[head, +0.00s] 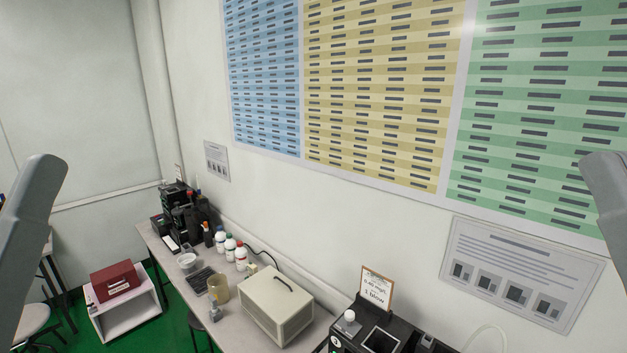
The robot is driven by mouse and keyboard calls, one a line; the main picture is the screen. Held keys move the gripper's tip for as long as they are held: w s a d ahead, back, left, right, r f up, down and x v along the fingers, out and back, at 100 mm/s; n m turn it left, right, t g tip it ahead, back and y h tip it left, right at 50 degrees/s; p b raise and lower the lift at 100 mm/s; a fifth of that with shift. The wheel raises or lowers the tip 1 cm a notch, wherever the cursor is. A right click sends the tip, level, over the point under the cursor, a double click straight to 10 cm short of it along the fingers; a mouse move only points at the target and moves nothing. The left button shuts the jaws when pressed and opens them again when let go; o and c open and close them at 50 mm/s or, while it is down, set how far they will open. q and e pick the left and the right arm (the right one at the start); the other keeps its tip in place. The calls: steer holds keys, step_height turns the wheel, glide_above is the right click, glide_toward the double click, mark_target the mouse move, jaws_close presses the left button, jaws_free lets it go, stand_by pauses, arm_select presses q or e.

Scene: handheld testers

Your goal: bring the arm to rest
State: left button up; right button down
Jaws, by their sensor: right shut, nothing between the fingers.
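The grey link of my left arm (32,240) rises along the left edge of the head view. The grey link of my right arm (607,190) cuts in at the right edge. No fingers of either gripper can be made out; both hands lie outside the picture. Neither arm link visibly touches anything.
A long bench (185,275) runs along the wall, with a beige case (275,305), several bottles (230,247) and black devices (180,210). A black machine (375,335) with a small sign (375,289) stands at the bottom. A red box (115,281) sits on a white stand at left.

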arm_select(q)
step_height(320, 180, up, 15)
steer(key=p, duration=1.2)
steer(key=shift+r, duration=0.2)
arm_select(e)
step_height(320, 180, up, 15)
steer(key=shift+r, duration=0.2)
